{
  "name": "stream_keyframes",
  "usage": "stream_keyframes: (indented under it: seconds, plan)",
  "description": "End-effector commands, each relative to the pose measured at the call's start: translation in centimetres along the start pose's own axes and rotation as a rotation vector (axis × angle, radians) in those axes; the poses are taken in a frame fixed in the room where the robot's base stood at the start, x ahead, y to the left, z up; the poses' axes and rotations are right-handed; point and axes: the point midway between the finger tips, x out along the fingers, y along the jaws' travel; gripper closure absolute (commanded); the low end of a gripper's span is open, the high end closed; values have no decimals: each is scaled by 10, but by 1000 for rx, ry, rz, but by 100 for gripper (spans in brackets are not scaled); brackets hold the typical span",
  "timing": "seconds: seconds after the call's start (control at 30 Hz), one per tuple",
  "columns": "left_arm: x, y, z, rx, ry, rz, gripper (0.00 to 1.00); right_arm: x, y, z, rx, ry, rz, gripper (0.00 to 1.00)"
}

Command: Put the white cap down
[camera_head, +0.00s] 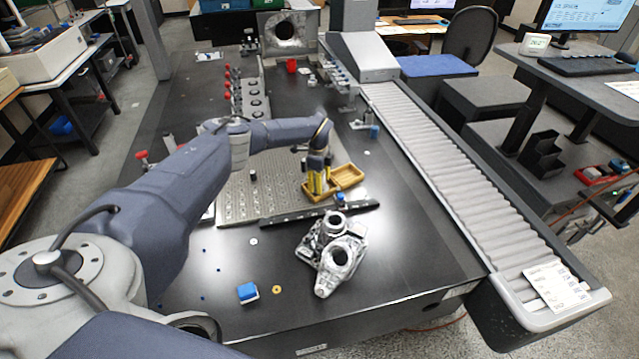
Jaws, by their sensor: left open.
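My left gripper (318,186) reaches in from the left and points down over a yellow-brown open box (347,178). Its yellow fingers are apart, at the left part of the box. I cannot make out anything held between them. No white cap shows clearly. A small pale round piece (253,241) lies on the black table left of the metal casting and may be it, but it is too small to tell. Another tiny pale spot (367,153) lies right of the gripper. My right gripper is not in view.
A metal casting (337,257) stands on the black table (400,250), behind a blue block (248,292) and an orange ring (277,289). A dark bar (300,214) lies behind the casting. A perforated plate (240,190) is left of the box. A roller conveyor (440,160) runs along the right.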

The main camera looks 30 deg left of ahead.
Motion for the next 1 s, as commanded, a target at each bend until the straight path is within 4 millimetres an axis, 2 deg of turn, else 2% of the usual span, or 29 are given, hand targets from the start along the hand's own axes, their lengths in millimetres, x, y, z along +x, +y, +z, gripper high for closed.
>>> stream_keyframes:
  seconds: [0.17,0.7,1.0]
  plan:
    - [-15,-2,0,2,1,-4,50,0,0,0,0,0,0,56]
    - [-102,-1,0,1,0,-2,50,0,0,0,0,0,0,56]
    - [-121,0,0,1,0,-1,50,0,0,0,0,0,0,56]
